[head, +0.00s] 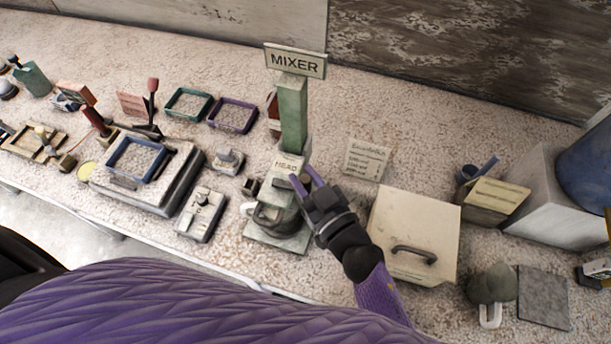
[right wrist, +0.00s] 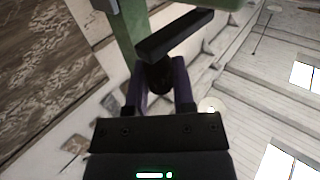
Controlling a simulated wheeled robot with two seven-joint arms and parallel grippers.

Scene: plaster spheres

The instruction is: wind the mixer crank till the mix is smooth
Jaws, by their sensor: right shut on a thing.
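The mixer stands mid-counter in the head view, with a green post (head: 293,115), a "MIXER" sign (head: 295,63) on top and a head block marked "HEAD" (head: 285,166). A dark bowl (head: 273,217) sits under the head on the base; the mix inside is hidden. My right gripper (head: 304,178) is at the right side of the head. In the right wrist view, its purple fingers (right wrist: 164,82) are shut on the dark grip of the crank, below the black crank arm (right wrist: 175,36). The green post (right wrist: 131,28) rises beside it. My left gripper is not in view.
A pale box with a dark handle (head: 417,225) stands close to the right of my right arm. A small written card (head: 366,160) is behind it. A blue-rimmed tray (head: 137,160) on a grey device and several small items fill the counter's left.

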